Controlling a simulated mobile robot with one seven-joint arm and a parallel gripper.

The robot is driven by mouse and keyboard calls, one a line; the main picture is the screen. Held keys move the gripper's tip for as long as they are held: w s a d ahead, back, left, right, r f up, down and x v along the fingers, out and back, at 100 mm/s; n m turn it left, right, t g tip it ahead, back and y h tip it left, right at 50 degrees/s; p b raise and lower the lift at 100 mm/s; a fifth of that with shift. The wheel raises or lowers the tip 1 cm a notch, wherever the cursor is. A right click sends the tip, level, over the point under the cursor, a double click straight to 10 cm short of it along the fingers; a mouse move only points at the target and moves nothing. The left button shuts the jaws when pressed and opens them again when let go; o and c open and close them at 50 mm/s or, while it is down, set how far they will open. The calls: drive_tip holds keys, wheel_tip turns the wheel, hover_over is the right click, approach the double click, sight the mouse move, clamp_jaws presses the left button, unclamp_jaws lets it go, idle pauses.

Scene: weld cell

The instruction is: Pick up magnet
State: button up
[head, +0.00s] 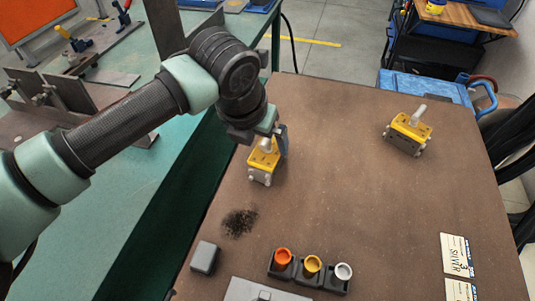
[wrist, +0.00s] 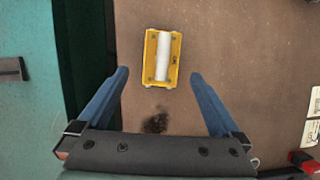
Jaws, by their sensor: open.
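A yellow block with a white bar-shaped handle on top, which looks like the magnet (head: 262,164), stands on the brown table. It also shows in the wrist view (wrist: 151,72), upper centre, with the white bar running lengthwise. My gripper (head: 276,142) is over this block, pointing down. In the wrist view the blue fingers of my gripper (wrist: 160,76) are wide apart, one to each side of the block's lower part, with nothing between them held. The gripper partly hides the block in the head view. A second, similar yellow block (head: 407,136) stands at the right.
A dark powdery patch (head: 239,222) lies on the brown table (head: 340,190). A grey block (head: 205,257) and three small cups, orange (head: 283,257), yellow (head: 313,264) and white (head: 343,271), stand near the front. Labelled cards (head: 456,255) lie at right. The table's middle is clear.

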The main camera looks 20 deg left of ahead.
sight(268, 152)
drive_tip(key=x, duration=0.8)
drive_tip(key=shift+d+f+b, duration=0.15)
drive_tip(key=shift+f+b, duration=0.05)
drive_tip(key=shift+b, duration=0.15)
drive_tip(key=shift+w, duration=0.1)
clamp_jaws()
drive_tip(key=shift+w+r, duration=0.1)
drive_tip(key=shift+r, duration=0.15)
